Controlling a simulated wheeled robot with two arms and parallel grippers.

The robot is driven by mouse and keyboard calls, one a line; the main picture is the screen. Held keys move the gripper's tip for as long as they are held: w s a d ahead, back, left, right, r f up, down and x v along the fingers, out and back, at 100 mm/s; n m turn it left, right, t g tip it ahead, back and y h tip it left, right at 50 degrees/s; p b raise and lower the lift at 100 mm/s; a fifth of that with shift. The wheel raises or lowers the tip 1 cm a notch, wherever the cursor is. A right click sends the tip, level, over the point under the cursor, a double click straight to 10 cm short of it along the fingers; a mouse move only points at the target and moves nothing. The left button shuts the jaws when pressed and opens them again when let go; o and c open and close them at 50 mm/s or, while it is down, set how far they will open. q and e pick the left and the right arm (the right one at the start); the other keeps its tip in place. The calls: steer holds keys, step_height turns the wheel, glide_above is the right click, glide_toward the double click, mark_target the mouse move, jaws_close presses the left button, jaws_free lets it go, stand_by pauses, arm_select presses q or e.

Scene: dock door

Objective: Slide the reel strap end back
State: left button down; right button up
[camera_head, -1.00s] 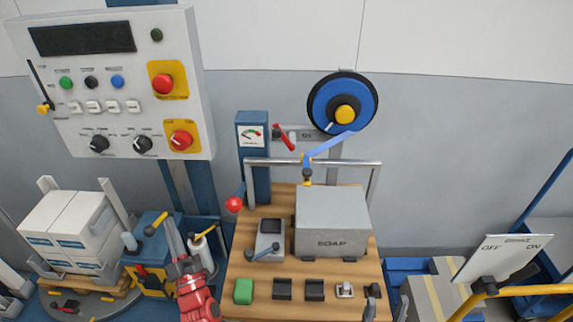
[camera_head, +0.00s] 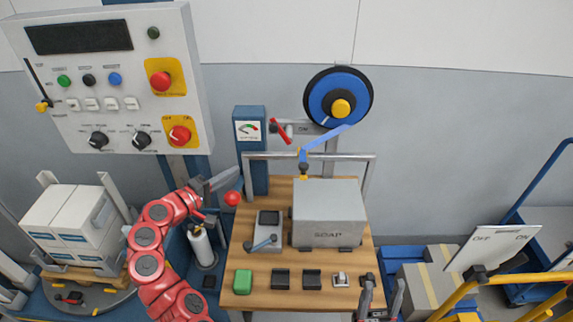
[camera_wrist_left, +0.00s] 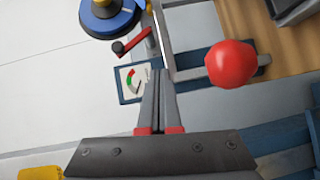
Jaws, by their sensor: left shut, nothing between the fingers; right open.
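The blue strap (camera_head: 327,137) runs from the blue reel (camera_head: 341,98) down to a yellow end (camera_head: 303,173) at the metal bar over the table's back. The soap box (camera_head: 327,213) stands just in front of it. My left gripper (camera_head: 229,176) is shut and empty, beside the red ball knob (camera_head: 232,198), left of the strap end. In the left wrist view its fingers (camera_wrist_left: 158,75) point toward the gauge, with the red ball (camera_wrist_left: 231,64) to the right and the reel (camera_wrist_left: 108,15) above. My right gripper (camera_head: 379,296) is open and empty at the table's front right corner.
The wooden table (camera_head: 262,301) holds a green block (camera_head: 243,282), a small grey device (camera_head: 268,223) and several small black parts. A gauge post (camera_head: 249,130) and a red-handled lever (camera_head: 281,131) stand behind. A control panel (camera_head: 110,80) hangs at the left.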

arm_select(q)
steer(key=s+d+r+m+g+h, duration=0.3)
steer(key=s+r, duration=0.1)
steer(key=s, duration=0.1)
steer(key=shift+r, duration=0.15)
steer(key=s+d+p+x, duration=0.1)
steer(key=s+p+x, duration=0.1)
steer(key=p+x, duration=0.5)
steer(key=x, duration=0.6)
steer(key=shift+s+d+f, duration=0.2)
steer(key=shift+d+f, duration=0.1)
steer(key=shift+d, duration=0.05)
